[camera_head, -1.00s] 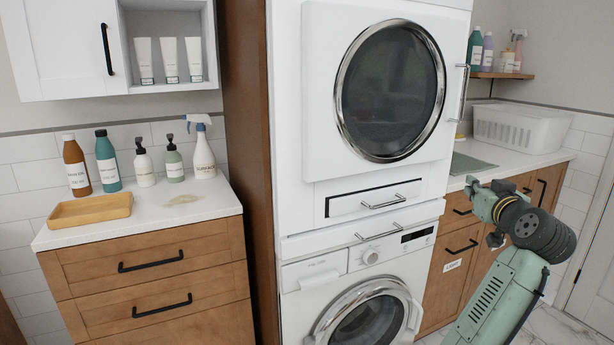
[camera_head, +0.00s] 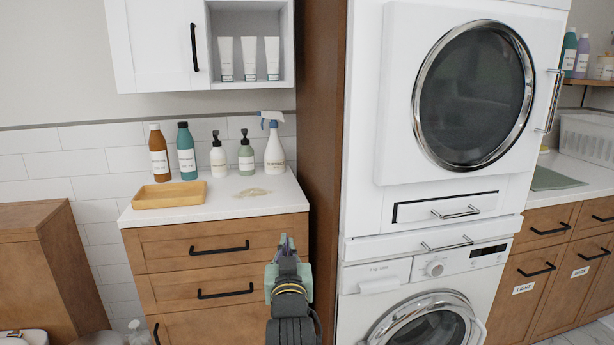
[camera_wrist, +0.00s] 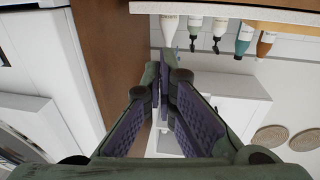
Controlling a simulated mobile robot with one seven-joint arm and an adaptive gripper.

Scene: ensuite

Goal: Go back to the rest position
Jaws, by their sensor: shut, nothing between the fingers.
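My gripper (camera_head: 285,246) is in front of the wooden drawer unit (camera_head: 222,262), near its right side, in the head view. It points away from the camera towards the counter. In the wrist view my gripper (camera_wrist: 168,75) shows its two purple-padded fingers, closed together at the tips with nothing between them. The wrist picture is upside down, with the counter edge at the top.
On the white counter (camera_head: 225,207) stand several bottles, a white spray bottle (camera_head: 274,150), a yellow tray (camera_head: 169,195) and a beige smear (camera_head: 252,192). The stacked dryer (camera_head: 395,130) and washer (camera_head: 400,275) stand to the right. A wooden cabinet (camera_head: 35,255) is at the left.

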